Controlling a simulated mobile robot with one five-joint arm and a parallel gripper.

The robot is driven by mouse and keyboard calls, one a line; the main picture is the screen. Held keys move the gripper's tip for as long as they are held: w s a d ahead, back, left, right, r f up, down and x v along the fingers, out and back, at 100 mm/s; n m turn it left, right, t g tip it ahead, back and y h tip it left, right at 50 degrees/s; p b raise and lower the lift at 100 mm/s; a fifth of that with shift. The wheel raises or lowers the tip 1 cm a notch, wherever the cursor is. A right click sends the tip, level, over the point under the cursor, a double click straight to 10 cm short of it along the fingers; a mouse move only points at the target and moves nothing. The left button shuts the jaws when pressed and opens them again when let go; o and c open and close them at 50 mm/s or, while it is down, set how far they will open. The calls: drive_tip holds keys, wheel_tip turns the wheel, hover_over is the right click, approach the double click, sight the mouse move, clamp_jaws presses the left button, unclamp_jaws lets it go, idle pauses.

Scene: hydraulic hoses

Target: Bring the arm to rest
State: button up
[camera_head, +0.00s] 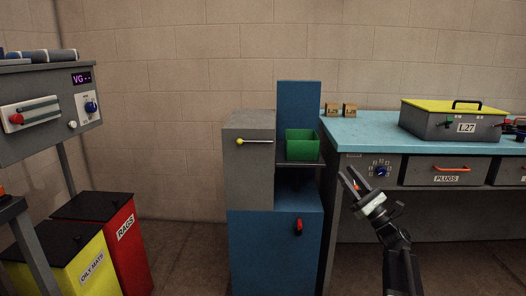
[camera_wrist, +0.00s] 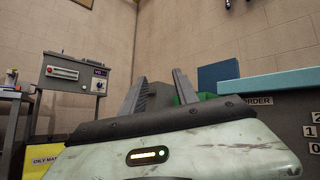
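My gripper (camera_head: 350,179) is raised in front of the right workbench, near its left end, with its fingers pointing up and to the left. The two fingers stand apart with nothing visible between them. In the wrist view my gripper (camera_wrist: 158,88) also shows its fingers spread and empty. The arm reaches up from the bottom right of the head view.
A blue and grey machine (camera_head: 262,205) with a green bin (camera_head: 301,144) stands left of the workbench (camera_head: 385,127). A grey box with a yellow lid (camera_head: 445,118) sits on the bench. Red (camera_head: 127,257) and yellow (camera_head: 85,275) waste bins stand left. Floor between is clear.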

drive_tip(key=s+a+f+n+g, duration=0.1)
drive_tip(key=a+f+n+g, duration=0.35)
drive_tip(key=a, duration=0.65)
drive_tip(key=s+a+f+n+g, duration=0.2)
drive_tip(key=a+f+n+g, duration=0.3)
drive_tip(key=a, duration=0.6)
drive_tip(key=s+a+f+n+g+h+p, duration=0.1)
drive_tip(key=s+a+f+n+g+h, duration=0.3)
drive_tip(key=a+f, duration=0.5)
drive_tip(key=s+d+f+n+g+h, duration=0.1)
drive_tip(key=s+f+n+g+h, duration=0.5)
drive_tip(key=f, duration=0.6)
drive_tip(key=s+d+f+n+h, duration=0.2)
drive_tip(key=s+d+f+h, duration=0.15)
drive_tip(key=d, duration=0.45)
drive_tip(key=s+d+f+n+h, duration=0.2)
drive_tip(key=s+d+f+h, duration=0.15)
drive_tip(key=d, duration=0.45)
wheel_tip(320, 180, up, 38)
drive_tip(key=d+p, duration=0.1)
drive_tip(key=p, duration=3.7)
drive_tip(key=shift+s+d+n+t+h, duration=0.25)
drive_tip(key=shift+n+t+h, duration=0.1)
drive_tip(key=shift+n, duration=0.1)
